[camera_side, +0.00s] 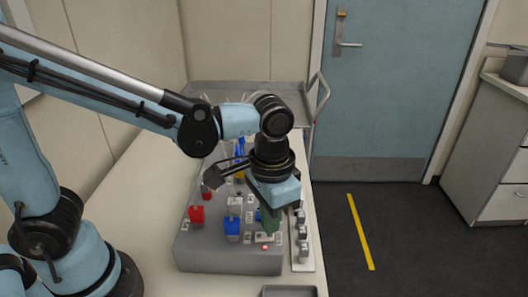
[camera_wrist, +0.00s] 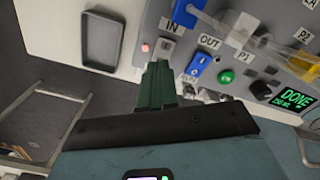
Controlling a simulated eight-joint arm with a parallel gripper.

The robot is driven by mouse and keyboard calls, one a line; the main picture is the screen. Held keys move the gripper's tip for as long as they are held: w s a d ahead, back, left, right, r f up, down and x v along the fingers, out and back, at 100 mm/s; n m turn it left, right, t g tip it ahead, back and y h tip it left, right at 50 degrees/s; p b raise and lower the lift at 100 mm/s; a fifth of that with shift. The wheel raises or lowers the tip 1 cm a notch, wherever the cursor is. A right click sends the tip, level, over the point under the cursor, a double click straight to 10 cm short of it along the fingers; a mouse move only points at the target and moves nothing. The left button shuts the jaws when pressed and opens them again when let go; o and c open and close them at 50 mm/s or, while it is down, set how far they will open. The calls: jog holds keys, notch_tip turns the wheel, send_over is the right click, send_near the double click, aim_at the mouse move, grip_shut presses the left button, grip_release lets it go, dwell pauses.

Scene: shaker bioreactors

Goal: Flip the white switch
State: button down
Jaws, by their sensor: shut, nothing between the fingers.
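The white switch (camera_wrist: 167,46) sits on the grey panel of the bioreactor unit (camera_wrist: 270,58), below the IN label, with a small lit red lamp (camera_wrist: 145,47) beside it. In the side view the switch (camera_side: 264,237) is at the front right of the unit (camera_side: 205,258). My gripper (camera_wrist: 159,64) has green fingers, closed together and empty. Their tips point at the switch and partly cover its near end in the wrist view. In the side view my gripper (camera_side: 270,230) is low over the panel, right at the switch. I cannot tell whether the tips touch it.
A blue switch (camera_wrist: 198,65) and a green button (camera_wrist: 226,76) are close to the right of my fingers, near a display reading DONE (camera_wrist: 290,97). Red (camera_side: 196,214) and blue (camera_side: 232,229) blocks stand up from the unit. An empty grey tray (camera_wrist: 101,40) lies in front.

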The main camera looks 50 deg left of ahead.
jog(key=shift+f, duration=0.9)
dwell(1.0)
jog(key=shift+r, duration=3.55)
jog(key=a+n+t, duration=0.1)
jog(key=a+t, duration=0.1)
jog(key=a, duration=0.3)
jog(key=a+f+n+t, duration=0.1)
jog(key=a+t, duration=0.1)
jog(key=a, duration=0.3)
jog(key=a+n+t, duration=0.1)
jog(key=a+t, duration=0.2)
jog(key=a, duration=0.2)
jog(key=shift+f, duration=0.2)
